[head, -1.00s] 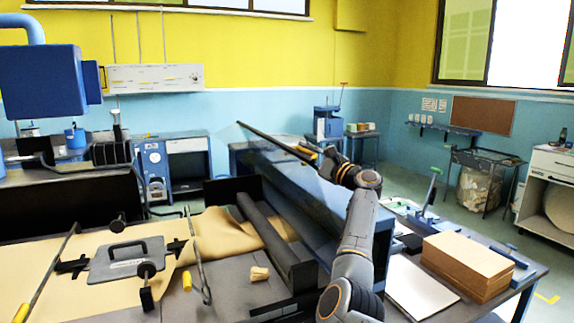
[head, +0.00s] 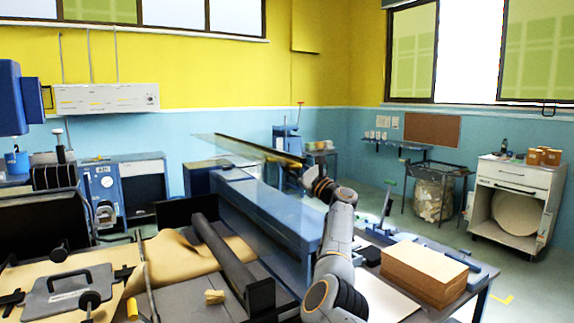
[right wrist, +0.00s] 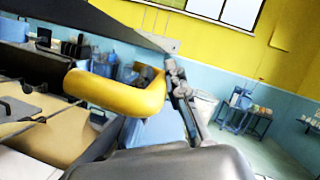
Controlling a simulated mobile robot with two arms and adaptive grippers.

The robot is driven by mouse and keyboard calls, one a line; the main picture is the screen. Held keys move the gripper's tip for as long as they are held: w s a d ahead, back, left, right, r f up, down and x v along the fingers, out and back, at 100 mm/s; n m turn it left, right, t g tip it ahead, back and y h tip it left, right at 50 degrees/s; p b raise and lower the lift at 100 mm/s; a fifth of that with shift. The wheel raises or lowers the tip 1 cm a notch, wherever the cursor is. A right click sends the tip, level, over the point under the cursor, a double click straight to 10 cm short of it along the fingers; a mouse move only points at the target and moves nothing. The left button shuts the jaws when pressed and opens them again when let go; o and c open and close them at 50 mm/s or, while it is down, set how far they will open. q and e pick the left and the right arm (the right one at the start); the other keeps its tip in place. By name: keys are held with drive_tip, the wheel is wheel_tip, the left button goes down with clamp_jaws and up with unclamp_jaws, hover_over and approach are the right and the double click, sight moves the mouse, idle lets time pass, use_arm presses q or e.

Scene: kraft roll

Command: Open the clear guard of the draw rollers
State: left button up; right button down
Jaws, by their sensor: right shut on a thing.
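The clear guard (head: 222,146) shows in the head view as a thin see-through panel with a dark edge bar. It stands up at a tilt, clear of the blue housing (head: 265,208). A long dark roller (head: 222,252) lies at the left of the housing. My right gripper (head: 306,168) is at the near end of the guard's bar. In the right wrist view a bent yellow handle (right wrist: 118,92) lies in front of my right gripper (right wrist: 178,90), whose dark fingers are shut on it. My left gripper is not in view.
Brown kraft paper (head: 180,258) lies on the machine bed at left, with a grey handled plate (head: 80,290). A stack of brown sheets (head: 424,272) sits on the bench at right. Floor behind that bench is open.

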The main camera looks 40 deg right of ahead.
drive_tip(key=shift+r, duration=0.1)
drive_tip(key=c, duration=1.4)
unclamp_jaws()
drive_tip(key=shift+o, duration=0.3)
drive_tip(key=shift+w, duration=0.1)
drive_tip(key=v, duration=1.2)
